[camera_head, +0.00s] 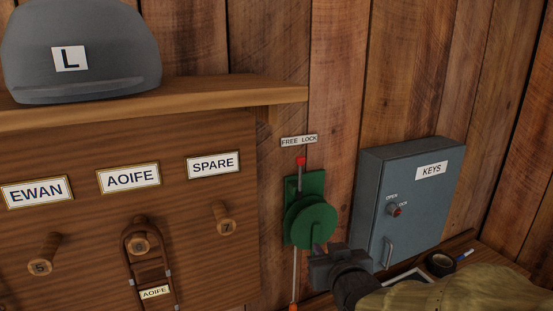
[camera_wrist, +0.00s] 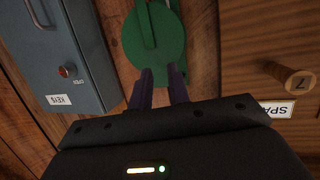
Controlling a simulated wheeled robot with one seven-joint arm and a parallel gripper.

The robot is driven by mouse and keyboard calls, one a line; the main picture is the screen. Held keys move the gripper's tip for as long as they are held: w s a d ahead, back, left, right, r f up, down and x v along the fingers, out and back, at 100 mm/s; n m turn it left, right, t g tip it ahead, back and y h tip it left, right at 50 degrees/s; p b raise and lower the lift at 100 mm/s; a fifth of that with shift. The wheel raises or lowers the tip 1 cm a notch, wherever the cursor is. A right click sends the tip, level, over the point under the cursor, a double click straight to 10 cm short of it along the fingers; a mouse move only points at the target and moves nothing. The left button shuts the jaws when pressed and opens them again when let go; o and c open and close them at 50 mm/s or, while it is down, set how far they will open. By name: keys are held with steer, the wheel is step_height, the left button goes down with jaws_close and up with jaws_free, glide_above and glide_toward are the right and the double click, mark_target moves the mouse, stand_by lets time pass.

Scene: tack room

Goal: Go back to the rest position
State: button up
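My gripper (camera_head: 322,247) is just in front of the lower edge of a round green disc (camera_head: 310,222) on a green wall plate under the "FREE LOCK" label. I cannot tell from the head view if it touches the disc. In the wrist view my gripper's two dark fingers (camera_wrist: 162,80) stand apart with nothing between them, and the green disc (camera_wrist: 170,45) with its raised ridge lies beyond the tips. My forearm, in a tan sleeve-like cover, enters from the lower right in the head view.
A blue-grey KEYS cabinet (camera_head: 380,175) with a red knob is shut, close to the right of my gripper. A wooden shelf (camera_head: 200,98) holds a grey helmet (camera_head: 100,55). Pegs and a bridle (camera_head: 137,265) are at left. Tape (camera_head: 440,263) lies on a ledge below.

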steer(key=s+d+f+m+g+h+p, duration=0.1)
steer(key=s+d+f+g+p, duration=0.1)
steer(key=s+f+g, duration=1)
step_height(320, 180, down, 3)
steer(key=shift+s+d+r+m+h, duration=0.1)
steer(key=shift+s+d+m+h, duration=0.3)
steer(key=shift+d, duration=0.45)
